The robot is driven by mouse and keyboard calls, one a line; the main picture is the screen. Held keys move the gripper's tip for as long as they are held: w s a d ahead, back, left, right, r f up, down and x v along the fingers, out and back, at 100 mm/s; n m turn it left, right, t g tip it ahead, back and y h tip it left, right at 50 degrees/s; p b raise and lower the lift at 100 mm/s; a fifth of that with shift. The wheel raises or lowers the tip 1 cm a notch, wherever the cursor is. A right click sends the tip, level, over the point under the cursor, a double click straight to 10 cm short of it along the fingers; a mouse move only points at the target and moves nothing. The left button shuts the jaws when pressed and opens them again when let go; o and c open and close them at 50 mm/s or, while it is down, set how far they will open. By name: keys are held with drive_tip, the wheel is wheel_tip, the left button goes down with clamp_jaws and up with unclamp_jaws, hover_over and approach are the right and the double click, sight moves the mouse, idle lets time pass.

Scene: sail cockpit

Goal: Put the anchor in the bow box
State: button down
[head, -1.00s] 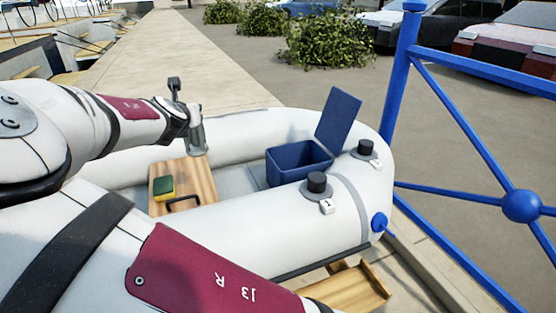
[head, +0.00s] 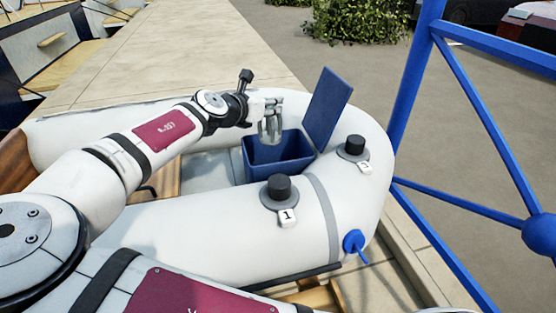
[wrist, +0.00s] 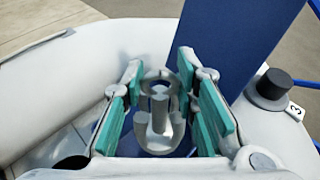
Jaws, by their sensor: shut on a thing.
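The bow box (head: 262,170) is a dark blue bin inside the front of the inflatable boat. Its lid (head: 327,107) stands open, tilted back, and also shows in the wrist view (wrist: 228,48). My gripper (head: 268,122) is over the box opening in the head view. It is shut on the grey anchor (wrist: 158,122), which sits upright between the teal finger pads (wrist: 160,112) with its ring toward the far side. In the head view the anchor (head: 270,130) hangs below the fingers, overlapping the box's back edge. Its exact height over the box is hard to tell.
The white boat tube (head: 225,225) curves around the box. Two black caps, one tagged 1 (head: 279,188) and one further forward (head: 354,147), stick up from it. A blue railing (head: 480,140) stands at the right. The lid rises close beside my gripper.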

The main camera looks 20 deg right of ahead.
wheel_tip(320, 180, down, 15)
drive_tip(key=b, duration=0.5)
drive_tip(key=shift+f, duration=0.15)
drive_tip(key=shift+f, duration=0.65)
drive_tip(key=c, duration=1.5)
unclamp_jaws()
drive_tip(key=shift+s+f, duration=0.15)
drive_tip(key=shift+c, duration=0.2)
drive_tip(key=p+v, duration=0.1)
drive_tip(key=v, duration=0.3)
drive_tip(key=r+p+v, duration=0.1)
drive_tip(key=v, duration=0.3)
drive_tip(key=p+v, duration=0.1)
drive_tip(key=v, duration=0.3)
drive_tip(key=shift+r, duration=0.25)
